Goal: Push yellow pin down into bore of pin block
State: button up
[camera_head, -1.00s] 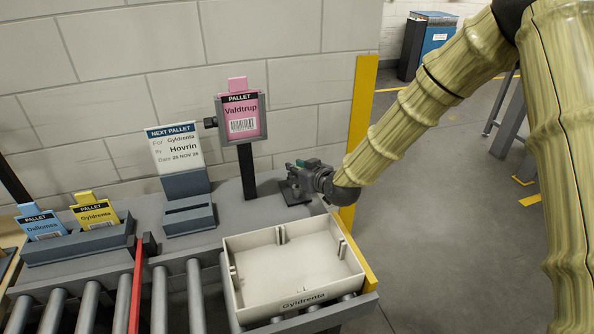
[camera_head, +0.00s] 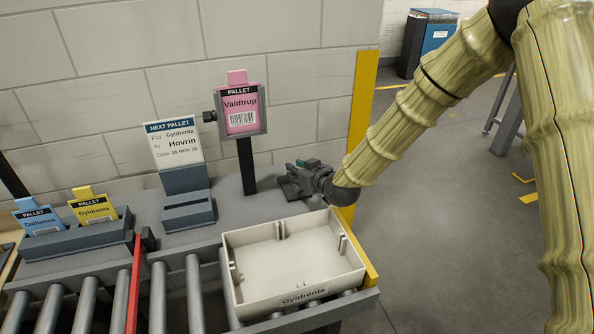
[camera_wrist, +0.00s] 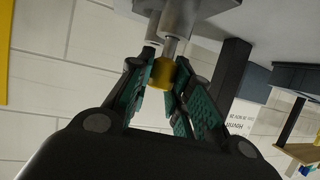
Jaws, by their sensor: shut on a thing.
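In the wrist view my gripper (camera_wrist: 163,95) is shut on the yellow pin (camera_wrist: 163,73), which shows as a short yellow end between the green finger pads. Grey metal cylinders (camera_wrist: 178,22) run from just beyond the pin to a grey block-like part at the top edge. I cannot tell how deep the pin sits in any bore. In the head view my gripper (camera_head: 300,166) is at the back of the grey bench, low over a small dark grey block (camera_head: 289,188), probably the pin block. The pin is too small to make out there.
A pink "Valdtrup" card (camera_head: 241,108) stands on a post left of my gripper. A "Next pallet" sign (camera_head: 176,145) stands further left, beside a rack of blue and yellow cards. A white "Gyldrenta" tray (camera_head: 292,297) lies in front. A yellow post (camera_head: 363,110) rises close behind my wrist.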

jog(key=shift+f, duration=0.4)
jog(key=shift+r, duration=0.2)
jog(key=shift+r+p, duration=0.75)
jog(key=shift+r, duration=1.1)
jog(key=shift+f+b, duration=1.55)
jog(key=shift+f, duration=0.5)
dwell(1.8)
jog(key=o, duration=1)
jog(key=shift+c, duration=0.2)
jog(key=shift+r, duration=0.1)
notch_tip(320, 180, up, 10)
jog(key=shift+f, duration=0.1)
